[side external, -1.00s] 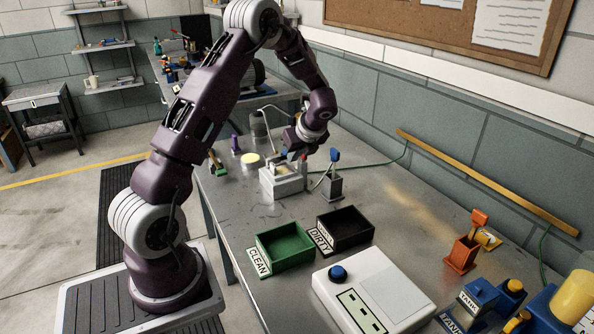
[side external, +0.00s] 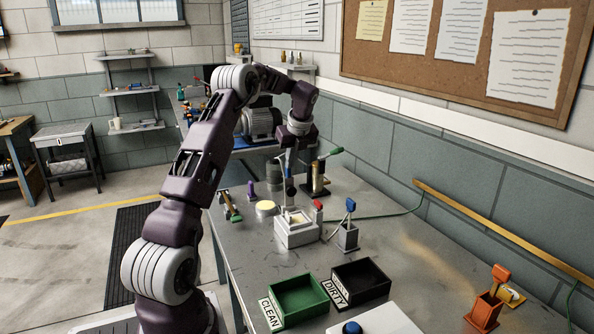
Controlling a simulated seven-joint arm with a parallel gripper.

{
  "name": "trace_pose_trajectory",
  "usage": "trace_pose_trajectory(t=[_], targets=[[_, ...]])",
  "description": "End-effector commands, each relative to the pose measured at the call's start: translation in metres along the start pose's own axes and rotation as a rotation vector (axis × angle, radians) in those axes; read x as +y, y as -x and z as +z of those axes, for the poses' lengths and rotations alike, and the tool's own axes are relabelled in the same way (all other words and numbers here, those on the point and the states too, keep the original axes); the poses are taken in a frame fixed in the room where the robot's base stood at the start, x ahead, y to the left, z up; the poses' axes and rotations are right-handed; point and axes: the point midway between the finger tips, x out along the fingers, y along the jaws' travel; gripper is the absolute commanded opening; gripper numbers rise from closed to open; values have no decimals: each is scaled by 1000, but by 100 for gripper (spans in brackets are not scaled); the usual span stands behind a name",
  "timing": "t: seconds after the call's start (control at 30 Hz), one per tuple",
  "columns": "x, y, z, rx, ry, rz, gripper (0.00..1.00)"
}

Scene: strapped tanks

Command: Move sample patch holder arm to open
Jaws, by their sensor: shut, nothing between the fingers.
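The sample patch holder (side external: 297,233) is a pale grey block on the metal bench, with a pale yellowish patch on its top. A small red knob (side external: 318,205) stands at its right side and seems to belong to the holder arm; the arm's exact angle is too small to tell. My gripper (side external: 290,175) points down above the back of the holder. Its fingers are shut and empty. A dark blue piece (side external: 290,189) shows just below the fingers; I cannot tell whether they touch it.
A grey stand with a blue-topped tool (side external: 350,207) is right of the holder. A green CLEAN bin (side external: 298,296) and a black DIRTY bin (side external: 361,284) are in front. A yellow disc (side external: 265,207) and a purple item (side external: 251,191) stand left. A green-handled device (side external: 320,177) stands behind.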

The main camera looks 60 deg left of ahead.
Motion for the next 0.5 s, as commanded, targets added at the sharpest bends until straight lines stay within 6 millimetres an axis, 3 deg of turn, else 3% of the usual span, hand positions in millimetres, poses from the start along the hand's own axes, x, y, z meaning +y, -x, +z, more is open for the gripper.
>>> trace_pose_trajectory(t=[0.2, 0.5], targets=[[0, -12, 24, 1, 0, 1, 0], [0, -24, 44, -1, -1, 1, 0]])
